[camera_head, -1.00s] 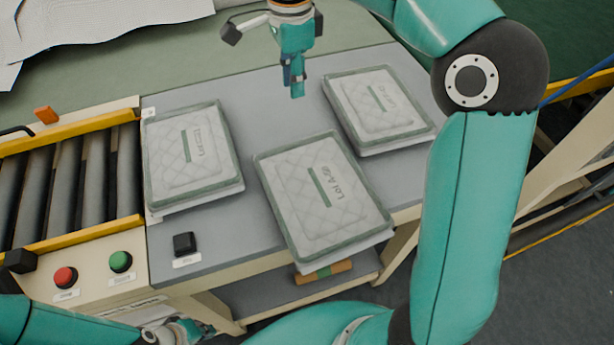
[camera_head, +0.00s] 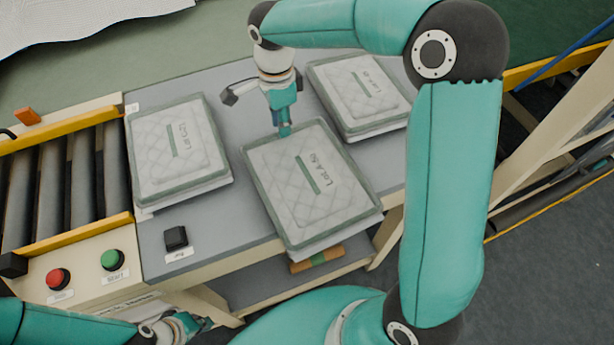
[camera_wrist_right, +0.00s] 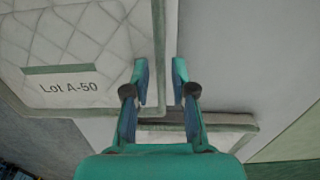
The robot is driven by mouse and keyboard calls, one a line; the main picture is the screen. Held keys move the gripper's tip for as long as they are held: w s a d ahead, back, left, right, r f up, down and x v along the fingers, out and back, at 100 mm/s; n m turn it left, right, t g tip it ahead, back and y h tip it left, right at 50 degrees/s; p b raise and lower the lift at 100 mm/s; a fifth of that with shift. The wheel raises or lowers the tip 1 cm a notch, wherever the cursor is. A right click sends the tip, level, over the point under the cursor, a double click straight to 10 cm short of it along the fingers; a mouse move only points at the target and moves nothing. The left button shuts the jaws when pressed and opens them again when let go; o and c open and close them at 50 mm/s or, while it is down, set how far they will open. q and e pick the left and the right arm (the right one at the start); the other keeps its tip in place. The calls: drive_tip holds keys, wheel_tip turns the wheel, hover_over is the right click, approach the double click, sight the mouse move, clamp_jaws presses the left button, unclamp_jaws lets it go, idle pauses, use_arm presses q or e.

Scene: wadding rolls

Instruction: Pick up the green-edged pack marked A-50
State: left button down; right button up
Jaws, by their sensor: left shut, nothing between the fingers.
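The green-edged pack marked Lot A-50 (camera_head: 325,205) lies flat in the middle of the grey table, its near end by the table's front edge. It also shows in the right wrist view (camera_wrist_right: 95,32), label legible. My right gripper (camera_head: 284,131) is at this pack's far edge, pointing down. In the right wrist view its fingers (camera_wrist_right: 161,72) are apart, with the pack's green edge running between them; whether they touch it I cannot tell. My left gripper (camera_head: 186,326) is low at the bottom left, off the table, shut and empty.
Similar packs lie to the left (camera_head: 178,150) and far right (camera_head: 360,95). A roller conveyor (camera_head: 70,185) with yellow rails adjoins the table's left side. Red (camera_head: 58,279) and green (camera_head: 111,259) buttons and a black switch (camera_head: 176,238) are at the front left.

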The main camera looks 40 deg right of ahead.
wheel_tip(320, 180, down, 2)
drive_tip(key=shift+f, duration=0.1)
clamp_jaws()
idle(0.4)
